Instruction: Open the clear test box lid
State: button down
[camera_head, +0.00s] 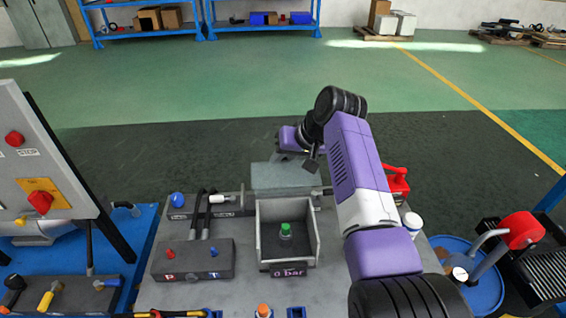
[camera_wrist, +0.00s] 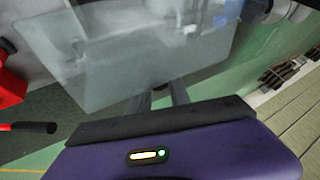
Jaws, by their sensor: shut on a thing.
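The test box (camera_head: 262,252) stands on the grey bench top with a "0 bar" label on its front. Its top is uncovered, and a green-capped part (camera_head: 286,231) shows inside. The clear lid (camera_head: 283,178) is raised at the back edge of the box, tilted up. In the wrist view the lid (camera_wrist: 130,55) is a large see-through panel just beyond my fingers. My gripper (camera_wrist: 163,95) is shut on the lid's edge. In the head view my purple gripper body (camera_head: 288,138) is behind and above the lid; the fingertips are hard to make out there.
A block with red and blue knobs (camera_head: 193,260) stands left of the box, with dark hoses behind it. A red tool (camera_head: 397,182) and a white container (camera_head: 412,221) are at the right. A control panel (camera_head: 35,150) stands far left. The floor behind the bench is clear.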

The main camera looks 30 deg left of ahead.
jog(key=shift+w+a+f, duration=0.2)
jog(key=shift+w+f, duration=0.05)
jog(key=shift+w, duration=0.35)
jog(key=c, duration=1.3)
grip_release()
jog(key=shift+f, duration=0.15)
jog(key=shift+a+r, duration=0.1)
jog(key=shift+r, duration=0.15)
jog(key=shift+b+v, duration=0.7)
jog(key=shift+v, duration=3.1)
